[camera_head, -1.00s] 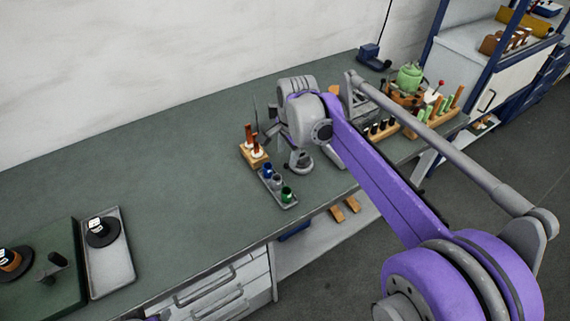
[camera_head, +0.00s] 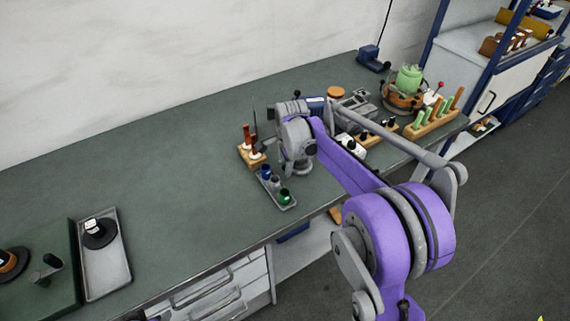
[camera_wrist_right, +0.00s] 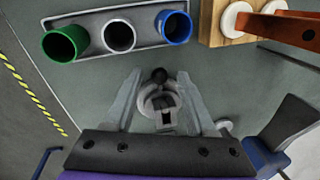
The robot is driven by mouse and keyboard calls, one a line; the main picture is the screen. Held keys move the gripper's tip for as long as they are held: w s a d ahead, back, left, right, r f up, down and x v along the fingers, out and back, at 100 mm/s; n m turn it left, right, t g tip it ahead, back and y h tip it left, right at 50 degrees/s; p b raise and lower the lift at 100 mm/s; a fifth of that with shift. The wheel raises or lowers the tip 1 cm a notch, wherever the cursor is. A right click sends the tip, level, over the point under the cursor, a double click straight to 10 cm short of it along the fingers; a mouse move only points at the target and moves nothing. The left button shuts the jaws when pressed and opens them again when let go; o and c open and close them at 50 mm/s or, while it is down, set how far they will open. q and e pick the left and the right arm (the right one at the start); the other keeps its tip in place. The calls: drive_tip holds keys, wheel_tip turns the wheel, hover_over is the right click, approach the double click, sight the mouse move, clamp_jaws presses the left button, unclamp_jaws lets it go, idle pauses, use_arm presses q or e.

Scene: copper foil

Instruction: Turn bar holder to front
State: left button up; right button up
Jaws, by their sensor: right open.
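My right gripper (camera_wrist_right: 159,76) is open in the right wrist view. In the head view the arm's wrist hides most of the gripper, and a round grey base (camera_head: 301,167) shows just below. I cannot tell for certain which thing is the bar holder. A wooden block (camera_head: 252,158) with upright reddish-brown handles stands left of the wrist. A grey tray (camera_head: 277,190) with green, grey and blue cups lies in front of it. My left gripper is out of view.
A wooden rack (camera_head: 432,123) with green-handled tools and a round pot-like fixture (camera_head: 403,98) stand at the bench's right end. A metal tray (camera_head: 104,268) with a black disc lies at the left. The bench middle-left is clear.

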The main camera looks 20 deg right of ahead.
drive_tip(key=shift+f, duration=0.15)
clamp_jaws()
